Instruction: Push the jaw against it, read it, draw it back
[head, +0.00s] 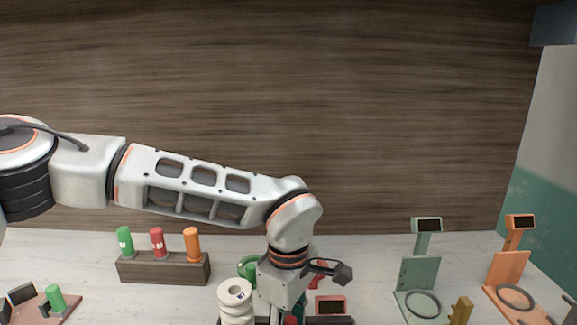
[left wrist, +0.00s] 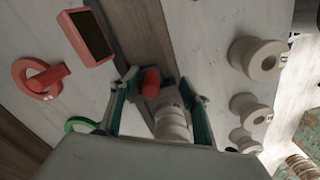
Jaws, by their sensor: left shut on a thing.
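The gauge's red display box (left wrist: 88,36) is at the upper left of the left wrist view, and its dark-screened end (head: 331,305) shows beside my wrist in the head view. A dark rail (left wrist: 138,28) runs down from beside the box towards my fingers. My left gripper (left wrist: 162,80) has its teal fingers either side of a red knob (left wrist: 150,82) by the rail and is shut on it; the contact is partly hidden. A pale ringed clay piece (left wrist: 172,124) is just below the knob; I cannot tell if the jaw touches it. My right gripper is not in view.
Pale spools (left wrist: 255,58) stand to the right in the wrist view. A red ring (left wrist: 38,78) and a green ring (left wrist: 80,125) lie left. A wooden block (head: 165,268) holds coloured pegs. Green (head: 419,275) and orange (head: 508,268) stands are at right.

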